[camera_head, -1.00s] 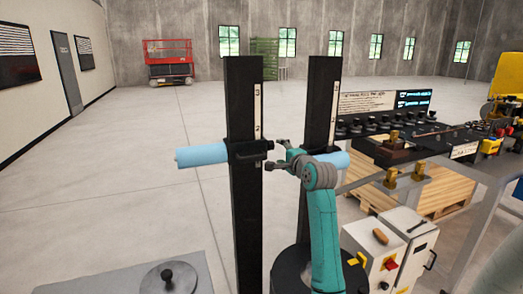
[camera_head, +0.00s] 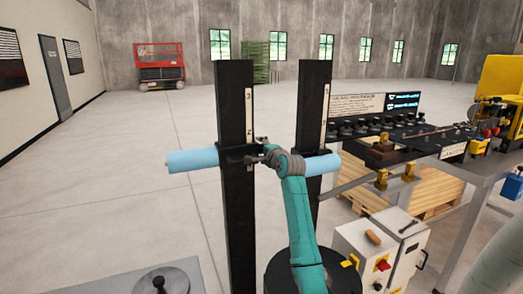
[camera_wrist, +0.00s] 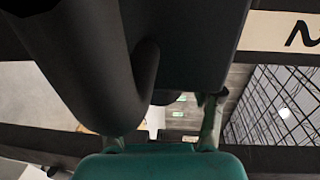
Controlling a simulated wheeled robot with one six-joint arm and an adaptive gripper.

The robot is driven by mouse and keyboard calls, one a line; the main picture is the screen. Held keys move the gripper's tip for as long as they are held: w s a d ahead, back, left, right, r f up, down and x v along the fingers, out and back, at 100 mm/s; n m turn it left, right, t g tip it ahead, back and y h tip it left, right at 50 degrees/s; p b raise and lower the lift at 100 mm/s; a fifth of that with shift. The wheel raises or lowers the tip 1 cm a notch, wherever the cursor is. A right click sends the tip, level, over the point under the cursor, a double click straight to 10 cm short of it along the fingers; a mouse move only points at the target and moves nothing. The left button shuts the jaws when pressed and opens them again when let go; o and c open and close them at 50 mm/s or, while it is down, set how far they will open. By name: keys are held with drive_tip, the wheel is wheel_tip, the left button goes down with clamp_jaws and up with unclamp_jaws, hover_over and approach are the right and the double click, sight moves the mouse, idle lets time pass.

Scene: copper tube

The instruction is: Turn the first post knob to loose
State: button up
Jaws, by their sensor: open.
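Two upright black posts stand side by side, the first post (camera_head: 235,200) on the left and the second post (camera_head: 312,115) on the right, each with a numbered scale strip. A light blue tube (camera_head: 192,160) runs across them at clamp height. The first post's knob (camera_head: 250,159) is small and dark, on the right side of its clamp. My gripper (camera_head: 262,155) is right at this knob, open; contact cannot be told. In the wrist view, large dark parts fill the top, and my gripper's fingers (camera_wrist: 162,128) reach up beneath them, apart, their tips partly hidden.
A bench with a row of dark knobs (camera_head: 365,127) and brass parts (camera_head: 382,178) stands at the right. White control boxes (camera_head: 370,250) stand before it. A grey table with a round plate (camera_head: 160,282) is at lower left. The floor at left is clear.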

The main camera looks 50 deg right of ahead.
drive_tip(key=c, duration=1.2)
drive_tip(key=shift+o, duration=0.2)
drive_tip(key=shift+f+t, duration=0.1)
drive_tip(key=shift+t, duration=0.3)
drive_tip(key=shift+t+h, duration=0.6)
drive_tip(key=shift+t, duration=0.4)
drive_tip(key=shift+t+h, duration=0.4)
drive_tip(key=shift+t, duration=0.3)
drive_tip(key=o, duration=1.2)
drive_tip(key=shift+c, duration=0.2)
